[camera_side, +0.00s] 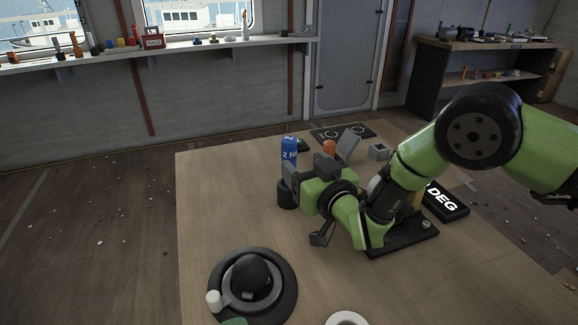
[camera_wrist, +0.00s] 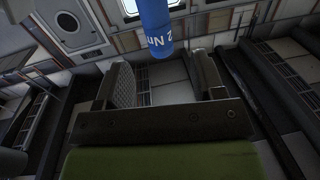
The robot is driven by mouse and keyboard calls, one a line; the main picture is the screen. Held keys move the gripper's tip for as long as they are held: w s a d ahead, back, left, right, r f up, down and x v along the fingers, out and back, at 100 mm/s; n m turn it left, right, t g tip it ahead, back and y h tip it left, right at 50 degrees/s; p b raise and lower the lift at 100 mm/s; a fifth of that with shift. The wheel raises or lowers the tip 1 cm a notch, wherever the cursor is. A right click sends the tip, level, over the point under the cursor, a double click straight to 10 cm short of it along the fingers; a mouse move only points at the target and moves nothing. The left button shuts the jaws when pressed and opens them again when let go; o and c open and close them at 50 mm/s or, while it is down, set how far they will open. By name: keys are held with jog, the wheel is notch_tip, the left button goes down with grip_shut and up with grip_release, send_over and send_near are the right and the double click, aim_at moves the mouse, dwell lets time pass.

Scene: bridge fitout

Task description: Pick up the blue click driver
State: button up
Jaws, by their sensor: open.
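The blue click driver (camera_side: 289,151) stands upright in a dark round holder (camera_side: 286,194) on the table, with white lettering on its side. My gripper (camera_side: 287,172) is level beside it, at the driver's lower part in the side view. In the wrist view the blue driver (camera_wrist: 154,27) shows beyond and between the two fingers of my gripper (camera_wrist: 160,82). The fingers are apart and nothing is held between them.
A black round dish with a dome (camera_side: 250,280) stands at the table's front left. Behind my gripper are an orange piece (camera_side: 329,147), a grey tilted plate (camera_side: 348,143) and a small grey box (camera_side: 379,152). A black "DEG" block (camera_side: 443,202) lies right. The left table area is clear.

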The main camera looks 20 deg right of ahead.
aim_at(292, 155)
jog(key=shift+w+a+f, duration=0.1)
jog(key=shift+w+f, duration=0.05)
jog(key=shift+w, duration=0.95)
jog(key=shift+w+a+f, duration=0.1)
jog(key=shift+w+f, duration=0.05)
jog(key=shift+w, duration=0.9)
jog(key=shift+w+a, duration=0.1)
jog(key=shift+w, duration=0.9)
jog(key=c, duration=1.1)
